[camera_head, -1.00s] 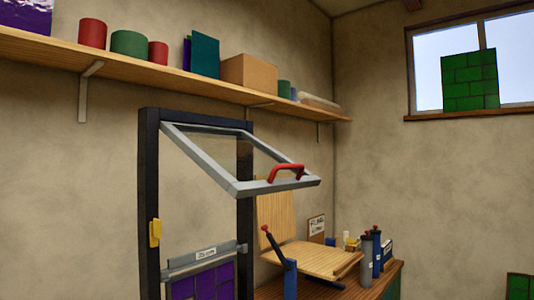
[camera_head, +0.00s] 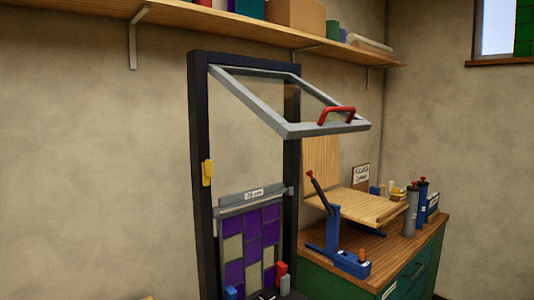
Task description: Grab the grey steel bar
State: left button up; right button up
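A grey steel bar (camera_head: 232,202) with a small white label lies across the top of a purple and cream leaded panel (camera_head: 248,245). It sits between the uprights of a tall black frame (camera_head: 200,150), with its right end close to the right upright. A grey hinged frame (camera_head: 268,115) with a red handle (camera_head: 337,114) is swung up and out above it. A yellow latch (camera_head: 208,172) is on the left upright. Neither of my grippers is in view.
A wooden-topped green cabinet (camera_head: 390,262) stands at right. On it are a blue lever tool (camera_head: 330,236), a tilted wooden board (camera_head: 362,205) and blue and grey bottles (camera_head: 411,213). A wall shelf (camera_head: 215,22) runs above. Small red, blue and grey pieces sit at the panel's foot.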

aim_at(253, 195)
jog(key=l+u, duration=0.1)
jog(key=u, duration=0.75)
jog(key=l+u, duration=0.9)
jog(key=i+l, duration=0.05)
jog(key=l, duration=0.05)
